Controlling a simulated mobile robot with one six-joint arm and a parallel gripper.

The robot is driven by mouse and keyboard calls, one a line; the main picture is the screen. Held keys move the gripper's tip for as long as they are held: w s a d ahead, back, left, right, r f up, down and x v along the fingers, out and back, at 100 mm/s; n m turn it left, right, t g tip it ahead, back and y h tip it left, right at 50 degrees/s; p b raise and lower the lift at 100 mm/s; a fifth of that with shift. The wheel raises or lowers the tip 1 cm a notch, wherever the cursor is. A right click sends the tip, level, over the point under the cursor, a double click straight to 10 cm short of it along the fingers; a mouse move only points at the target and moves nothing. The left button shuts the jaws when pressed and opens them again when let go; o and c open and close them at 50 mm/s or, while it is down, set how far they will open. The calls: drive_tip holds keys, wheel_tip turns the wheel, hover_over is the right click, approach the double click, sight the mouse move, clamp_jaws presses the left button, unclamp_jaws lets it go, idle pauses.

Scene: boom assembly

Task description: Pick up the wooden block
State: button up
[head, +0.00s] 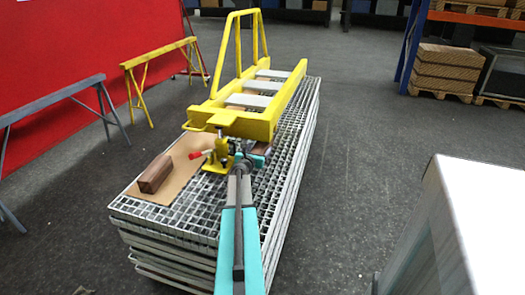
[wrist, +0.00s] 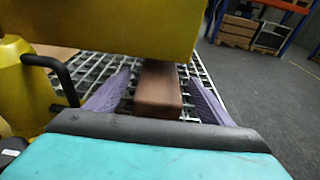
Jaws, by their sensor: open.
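A brown wooden block (wrist: 158,88) lies between the two purple fingers of my gripper (wrist: 160,82) in the wrist view. The fingers are open, with a gap on each side of the block. The block's far end passes under or behind the yellow boom frame (wrist: 120,22). In the head view my gripper (head: 255,157) is at the near end of the yellow frame, and a small brown part of the block (head: 266,146) shows beside it. A second wooden block (head: 155,174) lies on a cardboard sheet (head: 184,160) to the left.
The stacked grating (head: 180,226) carries the frame. Trestles (head: 160,55) stand at left.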

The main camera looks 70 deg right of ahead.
sight(260, 147)
drive_tip(key=shift+x, duration=2.6)
drive_tip(key=shift+r, duration=0.1)
drive_tip(key=c, duration=1.6)
